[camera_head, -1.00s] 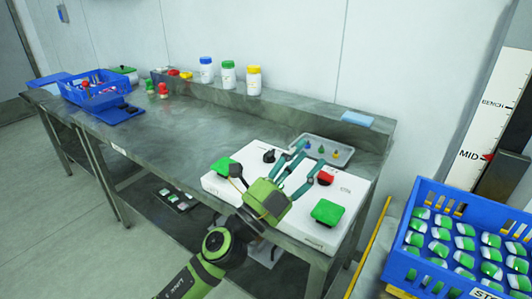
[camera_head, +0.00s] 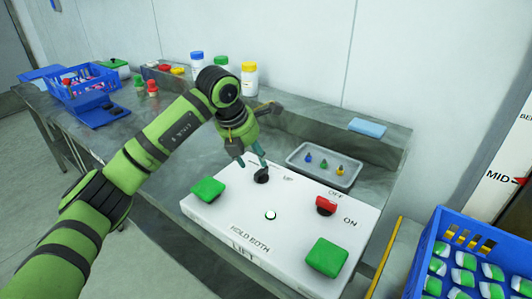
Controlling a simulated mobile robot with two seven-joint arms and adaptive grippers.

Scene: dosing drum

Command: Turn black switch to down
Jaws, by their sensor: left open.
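The black switch (camera_head: 262,177) is a small dark knob on the rear part of the white control panel (camera_head: 295,230), with the printed word UP to its right. My left gripper (camera_head: 254,164) is open, just above and behind the switch, with its fingers pointing down. One teal finger overlaps the area beside the knob; I cannot tell whether it touches. The lower part of the switch shows, but its exact setting is unclear. My right gripper is not in view.
The panel also carries a green button (camera_head: 208,189) at left, another green button (camera_head: 326,257) at front right, and a red switch (camera_head: 326,205) between OFF and ON. A grey tray (camera_head: 345,180) with small coloured pieces lies behind. A blue crate (camera_head: 433,241) stands at right.

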